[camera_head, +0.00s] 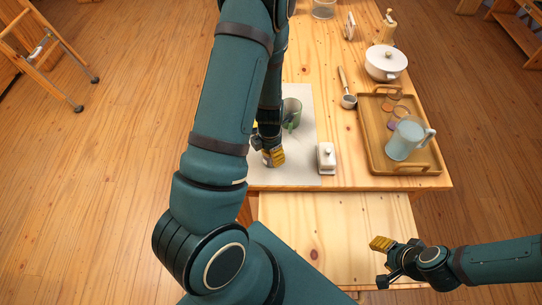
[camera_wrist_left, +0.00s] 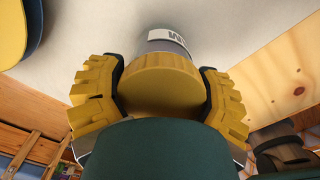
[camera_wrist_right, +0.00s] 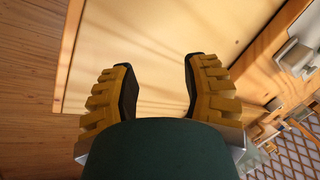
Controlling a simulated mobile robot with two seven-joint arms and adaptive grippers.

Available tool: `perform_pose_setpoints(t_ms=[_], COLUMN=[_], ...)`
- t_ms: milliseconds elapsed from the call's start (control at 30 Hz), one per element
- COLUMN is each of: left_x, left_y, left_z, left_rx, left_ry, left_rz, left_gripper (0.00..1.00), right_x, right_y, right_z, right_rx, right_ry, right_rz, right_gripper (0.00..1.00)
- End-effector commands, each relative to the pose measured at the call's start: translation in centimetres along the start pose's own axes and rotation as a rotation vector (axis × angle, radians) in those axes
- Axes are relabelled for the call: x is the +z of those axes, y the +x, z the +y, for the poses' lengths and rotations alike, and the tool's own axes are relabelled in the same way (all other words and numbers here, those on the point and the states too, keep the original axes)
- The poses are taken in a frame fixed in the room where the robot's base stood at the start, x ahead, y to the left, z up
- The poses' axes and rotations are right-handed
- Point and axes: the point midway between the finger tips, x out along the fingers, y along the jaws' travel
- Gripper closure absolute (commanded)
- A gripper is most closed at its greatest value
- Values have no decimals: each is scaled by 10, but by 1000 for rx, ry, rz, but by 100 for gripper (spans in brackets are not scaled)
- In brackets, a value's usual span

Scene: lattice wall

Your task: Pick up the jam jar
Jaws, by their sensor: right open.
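The jam jar (camera_wrist_left: 165,45) shows in the left wrist view, with a wide yellow lid (camera_wrist_left: 163,85), dark contents and a white label with dark lettering. My left gripper (camera_wrist_left: 163,90) has one finger against each side of the lid and appears shut on it. In the head view, my left gripper (camera_head: 273,157) is low at the pale mat; my arm and gripper hide most of the jar there. My right gripper (camera_head: 382,262) is open and empty above the lower wooden surface; its fingers also show apart in the right wrist view (camera_wrist_right: 158,85).
A green cup (camera_head: 291,114) stands on the pale mat (camera_head: 304,145), beside my left arm. A white butter dish (camera_head: 326,158) is just right of my left gripper. Further right are a wooden tray (camera_head: 374,142) with a light blue pitcher (camera_head: 405,139), a ladle (camera_head: 346,90) and a white pot (camera_head: 386,64).

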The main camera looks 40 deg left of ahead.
Motion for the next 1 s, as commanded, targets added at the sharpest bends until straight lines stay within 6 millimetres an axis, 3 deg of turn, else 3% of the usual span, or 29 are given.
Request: perform_pose_setpoints(t_ms=[467,1000], left_x=[1,1], left_y=[-6,-94], left_z=[0,0], left_rx=[1,1], left_ry=[1,3], left_rz=[-2,-3], left_gripper=[80,80], right_x=[-1,-15], right_y=[-2,-31], right_z=[-1,-12], right_rx=[0,3], right_ry=[1,9], right_rz=[1,31], right_gripper=[53,53])
